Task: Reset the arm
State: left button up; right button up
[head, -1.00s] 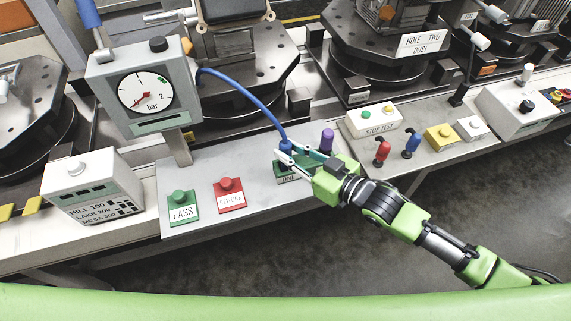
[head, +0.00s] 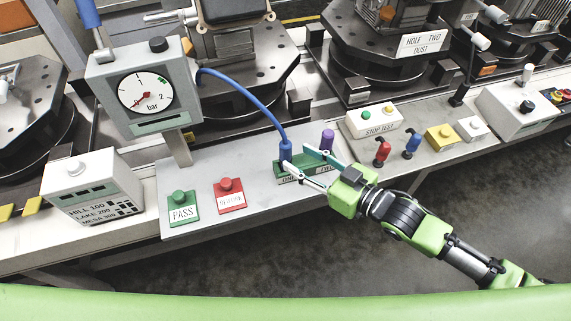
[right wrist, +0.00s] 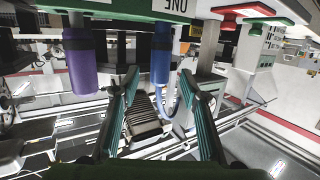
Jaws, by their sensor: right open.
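My right gripper (head: 298,157) is open, its fingers apart, over the front of the green block (head: 315,165) on the grey panel. The blue plug (head: 285,150), with a blue hose curving up to the gauge, stands upright at the left end of that block. In the right wrist view the blue plug (right wrist: 161,56) shows ahead, between and beyond the fingertips, with nothing held. The purple plug (head: 327,139) stands at the block's right end and also shows in the right wrist view (right wrist: 80,62). My left gripper is not in view.
A green PASS button (head: 182,207) and a red button (head: 229,195) lie left of the gripper. Red (head: 382,152) and blue (head: 412,145) levers stand to its right. The floor in front is clear.

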jog(key=v, duration=0.7)
jog(key=shift+s+d, duration=0.25)
jog(key=shift+s, duration=0.05)
jog(key=shift+r, duration=0.1)
